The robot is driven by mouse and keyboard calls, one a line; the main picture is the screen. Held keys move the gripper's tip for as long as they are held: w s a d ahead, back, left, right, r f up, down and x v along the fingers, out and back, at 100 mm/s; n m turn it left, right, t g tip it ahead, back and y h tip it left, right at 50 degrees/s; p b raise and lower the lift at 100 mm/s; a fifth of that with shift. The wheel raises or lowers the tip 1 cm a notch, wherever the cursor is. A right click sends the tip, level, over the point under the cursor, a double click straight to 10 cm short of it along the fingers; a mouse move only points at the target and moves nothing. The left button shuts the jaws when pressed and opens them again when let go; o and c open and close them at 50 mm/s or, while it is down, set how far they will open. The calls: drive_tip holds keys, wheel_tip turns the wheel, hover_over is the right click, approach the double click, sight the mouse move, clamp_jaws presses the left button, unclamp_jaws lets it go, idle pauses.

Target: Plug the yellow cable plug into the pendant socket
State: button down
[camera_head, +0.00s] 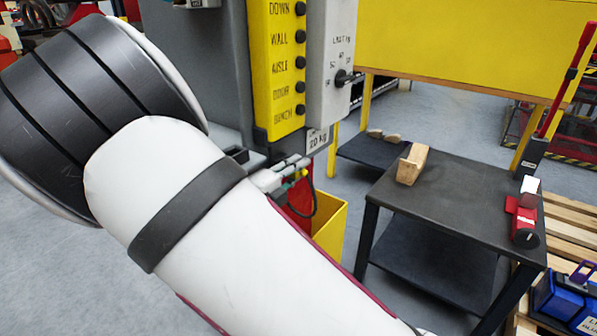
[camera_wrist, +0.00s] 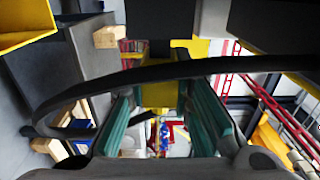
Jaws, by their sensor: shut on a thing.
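The yellow plug (camera_wrist: 163,93) sits between the teal finger pads of my gripper (camera_wrist: 160,100) in the wrist view. My gripper is shut on it. Its black cable (camera_wrist: 110,80) arcs across the wrist view in front of the fingers. The pendant (camera_head: 277,65) has a yellow face with several black knobs. I cannot make out its socket.
A dark table (camera_head: 455,195) at right carries a wooden block (camera_head: 412,165) and a red tool (camera_head: 522,225). A yellow bin (camera_head: 331,225) stands on the floor below the pendant. A pallet (camera_head: 565,215) and a blue case (camera_head: 568,298) are at far right.

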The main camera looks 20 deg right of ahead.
drive_tip(key=shift+w+a, duration=0.4)
drive_tip(key=shift+w, duration=0.15)
drive_tip(key=c, duration=1.3)
unclamp_jaws()
drive_tip(key=shift+c, duration=0.2)
drive_tip(key=shift+a, duration=0.1)
drive_tip(key=v, duration=1.2)
